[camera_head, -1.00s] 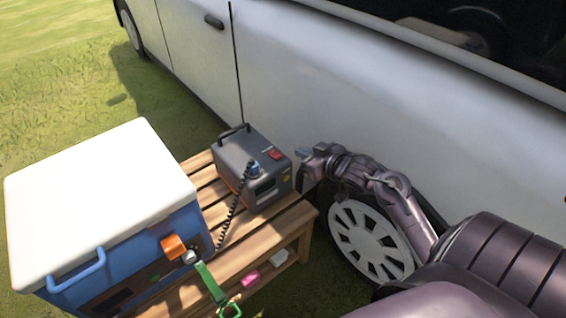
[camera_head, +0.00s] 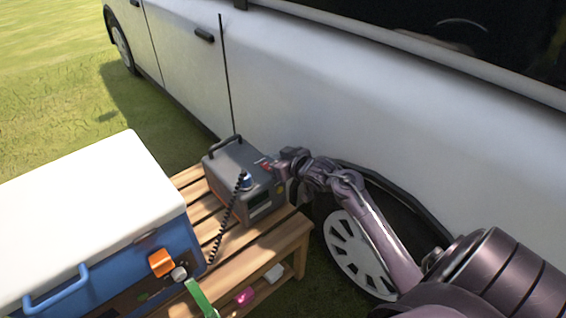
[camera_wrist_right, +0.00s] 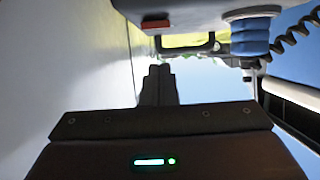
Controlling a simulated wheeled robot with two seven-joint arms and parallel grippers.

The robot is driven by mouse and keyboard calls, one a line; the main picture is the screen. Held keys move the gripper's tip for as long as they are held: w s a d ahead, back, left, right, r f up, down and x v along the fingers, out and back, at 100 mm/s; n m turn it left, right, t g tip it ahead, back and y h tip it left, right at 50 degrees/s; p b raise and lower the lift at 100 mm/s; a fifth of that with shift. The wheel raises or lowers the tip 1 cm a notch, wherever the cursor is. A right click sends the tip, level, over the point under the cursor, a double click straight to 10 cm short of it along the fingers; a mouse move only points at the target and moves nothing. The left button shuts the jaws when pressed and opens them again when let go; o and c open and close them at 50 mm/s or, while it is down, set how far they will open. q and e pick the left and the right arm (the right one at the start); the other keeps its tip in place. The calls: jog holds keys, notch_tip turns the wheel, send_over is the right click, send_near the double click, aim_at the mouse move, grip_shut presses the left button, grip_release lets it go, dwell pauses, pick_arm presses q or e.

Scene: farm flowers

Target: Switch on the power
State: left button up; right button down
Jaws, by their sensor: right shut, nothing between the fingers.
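A dark grey power box (camera_head: 228,172) with a top handle stands on the wooden bench, with a blue plug (camera_head: 246,181) and coiled cord on its front. Its red switch (camera_head: 266,167) sits on the front near the upper right corner and is partly hidden by my right gripper (camera_head: 279,163). In the right wrist view the red switch (camera_wrist_right: 157,25) and blue plug (camera_wrist_right: 250,36) are at the top. My right gripper (camera_wrist_right: 159,72) is shut and empty there, below the switch in the picture. I cannot tell whether it touches the switch. My left gripper is out of view.
A white-lidded blue cooler (camera_head: 95,210) fills the left of the bench (camera_head: 262,240). An orange part (camera_head: 161,262) and green strap (camera_head: 201,298) are at its front. A white vehicle (camera_head: 330,90) stands close behind the box and my right arm.

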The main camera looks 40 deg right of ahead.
aim_at(266, 164)
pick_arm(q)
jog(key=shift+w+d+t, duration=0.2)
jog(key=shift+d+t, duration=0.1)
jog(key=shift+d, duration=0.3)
pick_arm(e)
jog(key=shift+s+f, duration=0.15)
jog(key=shift+f, duration=0.6)
jog(key=shift+s+f, duration=0.15)
jog(key=shift+f, duration=0.55)
jog(key=shift+s+f+p, duration=0.15)
jog(key=shift+f+p, duration=0.1)
jog(key=shift+p, duration=0.25)
jog(key=shift+f+b, duration=0.1)
jog(key=shift+b, duration=0.25)
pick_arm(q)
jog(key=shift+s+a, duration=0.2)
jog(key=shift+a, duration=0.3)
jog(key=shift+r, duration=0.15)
pick_arm(e)
jog(key=shift+r+p, duration=0.8)
jog(key=shift+p, duration=0.25)
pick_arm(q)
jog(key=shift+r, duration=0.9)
